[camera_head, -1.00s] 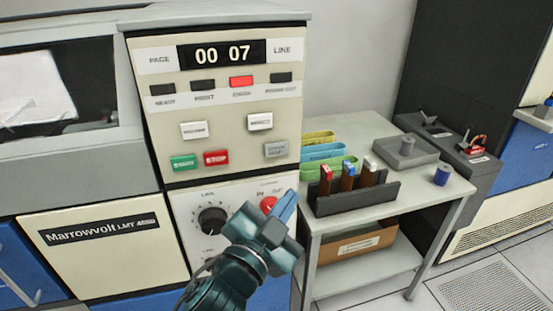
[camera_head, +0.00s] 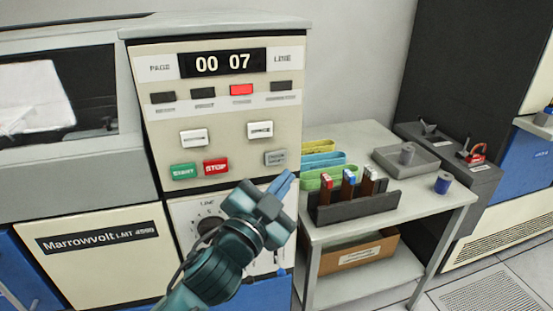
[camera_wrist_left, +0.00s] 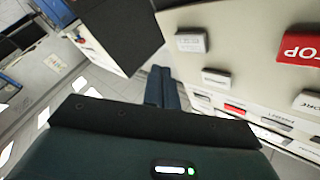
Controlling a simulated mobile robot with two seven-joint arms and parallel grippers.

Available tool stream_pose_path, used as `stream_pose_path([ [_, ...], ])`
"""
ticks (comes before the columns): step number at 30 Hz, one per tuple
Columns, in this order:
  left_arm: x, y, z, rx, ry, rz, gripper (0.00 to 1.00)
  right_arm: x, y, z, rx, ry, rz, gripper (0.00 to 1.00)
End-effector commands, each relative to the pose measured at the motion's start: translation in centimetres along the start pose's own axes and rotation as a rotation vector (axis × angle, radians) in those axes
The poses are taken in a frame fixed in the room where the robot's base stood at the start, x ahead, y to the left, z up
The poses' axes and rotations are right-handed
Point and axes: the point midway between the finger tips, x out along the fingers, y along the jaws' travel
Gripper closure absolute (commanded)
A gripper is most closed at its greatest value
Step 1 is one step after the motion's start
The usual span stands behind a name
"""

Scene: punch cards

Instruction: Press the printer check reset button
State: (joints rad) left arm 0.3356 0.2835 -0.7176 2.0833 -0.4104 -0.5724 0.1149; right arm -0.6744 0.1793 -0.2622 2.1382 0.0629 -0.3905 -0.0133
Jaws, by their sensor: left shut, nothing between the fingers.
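The grey check reset button (camera_head: 276,157) sits at the lower right of the cream printer panel (camera_head: 220,108); its label is hard to read. It also shows as a grey button in the left wrist view (camera_wrist_left: 191,43). My left gripper (camera_head: 281,184) is shut and empty, its blue fingers pointing up just below the button in the head view. In the left wrist view its fingers (camera_wrist_left: 160,88) show apart from the panel's buttons. A red check lamp (camera_head: 241,90) is lit. My right gripper is in neither view.
The red STOP button (camera_head: 215,166), a green button (camera_head: 184,171) and two white buttons (camera_head: 193,137) (camera_head: 260,129) are on the same panel. A side table (camera_head: 345,228) with a dark rack (camera_head: 355,207) stands close on the right.

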Motion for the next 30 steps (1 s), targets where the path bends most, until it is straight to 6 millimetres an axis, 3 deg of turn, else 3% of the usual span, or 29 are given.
stream_pose_path([
  [9, 2.1, -1.6, 1.5, -0.001, 0.000, -0.001, 1.00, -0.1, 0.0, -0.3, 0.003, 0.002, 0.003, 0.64],
  [30, 2.3, -1.7, 1.7, -0.001, -0.001, -0.001, 1.00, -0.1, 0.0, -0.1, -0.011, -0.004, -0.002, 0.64],
])
